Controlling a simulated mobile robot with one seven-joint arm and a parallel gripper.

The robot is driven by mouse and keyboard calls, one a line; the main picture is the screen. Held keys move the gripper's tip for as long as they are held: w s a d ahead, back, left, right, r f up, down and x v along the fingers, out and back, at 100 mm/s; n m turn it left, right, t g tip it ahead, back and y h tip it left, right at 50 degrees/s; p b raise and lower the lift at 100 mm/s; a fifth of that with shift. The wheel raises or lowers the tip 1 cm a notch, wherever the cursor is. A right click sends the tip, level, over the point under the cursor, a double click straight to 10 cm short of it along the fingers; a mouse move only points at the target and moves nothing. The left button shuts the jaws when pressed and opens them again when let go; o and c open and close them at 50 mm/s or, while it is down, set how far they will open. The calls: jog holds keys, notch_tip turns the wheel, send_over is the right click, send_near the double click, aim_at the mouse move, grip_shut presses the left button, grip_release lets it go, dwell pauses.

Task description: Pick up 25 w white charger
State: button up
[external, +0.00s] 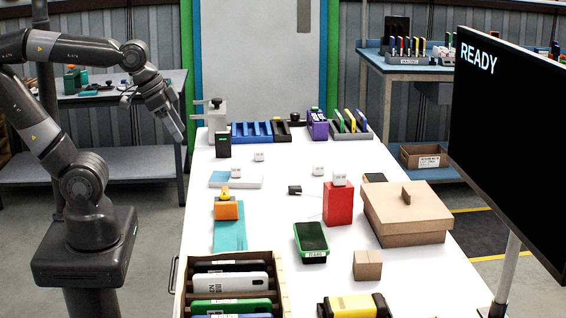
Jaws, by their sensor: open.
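Several small white charger blocks with faint dark marks are on the white table. One white charger (258,156) stands on the bare tabletop toward the back. Another white charger (318,170) stands farther right. A third white block (236,172) sits on a flat white-and-blue box (222,180). Another white block (339,179) sits on top of a red carton (338,204). The labels are too small to tell which is 25 W. My gripper (178,130) is open and empty, raised at the table's left edge, apart from all the chargers.
A small black block (295,190) lies mid-table. An orange item (228,208) on a teal box, a green-framed device (312,240) and a brown carton (405,208) stand nearer. A wooden crate (281,285) is at front left. Blue trays (264,133) line the back.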

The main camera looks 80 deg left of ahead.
jog(key=w+a+r+g, duration=0.2)
jog(key=w+a+r, duration=0.1)
jog(key=w+a, duration=0.65)
jog(key=n+g, duration=0.1)
jog(key=g, duration=0.2)
send_over(259, 150)
jog(key=a, duration=0.1)
notch_tip(259, 150, down, 16)
notch_tip(259, 150, down, 5)
jog(key=shift+d+f, duration=0.2)
jog(key=shift+f, duration=1.35)
jog(key=shift+d+f, duration=0.2)
jog(key=shift+f, duration=1.3)
jog(key=shift+c, duration=0.2)
jog(key=c, duration=1)
